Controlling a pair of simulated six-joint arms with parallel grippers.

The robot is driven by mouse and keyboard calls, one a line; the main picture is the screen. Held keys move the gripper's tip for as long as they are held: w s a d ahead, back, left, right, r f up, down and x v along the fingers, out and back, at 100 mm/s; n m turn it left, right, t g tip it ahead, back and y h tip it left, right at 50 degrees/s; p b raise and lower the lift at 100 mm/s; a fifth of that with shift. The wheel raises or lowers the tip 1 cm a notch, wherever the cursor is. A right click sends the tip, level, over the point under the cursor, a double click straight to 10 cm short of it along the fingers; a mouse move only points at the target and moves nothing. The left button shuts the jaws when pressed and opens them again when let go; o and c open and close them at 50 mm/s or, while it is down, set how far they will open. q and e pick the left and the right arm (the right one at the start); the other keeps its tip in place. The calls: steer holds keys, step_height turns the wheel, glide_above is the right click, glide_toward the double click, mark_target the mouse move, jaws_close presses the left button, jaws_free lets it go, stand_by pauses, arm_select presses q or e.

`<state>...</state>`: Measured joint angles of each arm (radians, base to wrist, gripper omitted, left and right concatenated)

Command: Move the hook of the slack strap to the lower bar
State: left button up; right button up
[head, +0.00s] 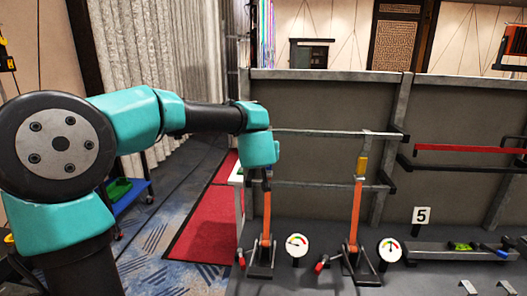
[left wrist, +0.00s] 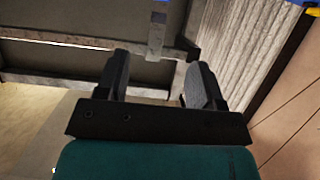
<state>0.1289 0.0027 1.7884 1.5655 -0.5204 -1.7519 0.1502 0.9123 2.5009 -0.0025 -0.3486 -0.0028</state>
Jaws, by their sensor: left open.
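My left gripper (head: 265,172) hangs from the teal wrist in front of the left orange strap (head: 267,215), hiding that strap's top and hook. In the left wrist view the gripper (left wrist: 158,78) is open with nothing between its fingers; a pale grey upright piece (left wrist: 158,35) stands beyond the gap. The right orange strap (head: 357,212) runs up past the lower bar (head: 325,184) to a yellow piece (head: 362,165) below the upper bar (head: 320,132). I cannot tell which strap is slack. My right gripper is not in view.
A left gauge (head: 297,243) and a right gauge (head: 389,249) stand beside the strap bases. Red-tipped levers (head: 320,266) stick out low in front. A red bar (head: 460,149) and a number 5 sign (head: 421,215) are farther right. The grey panel (head: 325,100) closes off the back.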

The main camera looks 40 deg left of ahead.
arm_select(q)
steer(key=x, duration=1.6)
steer(key=shift+r, duration=0.15)
steer(key=shift+c, duration=0.4)
steer(key=c, duration=0.9)
steer(key=o, duration=0.4)
steer(key=c, duration=0.4)
steer(key=shift+r, duration=0.25)
steer(key=shift+r, duration=1.35)
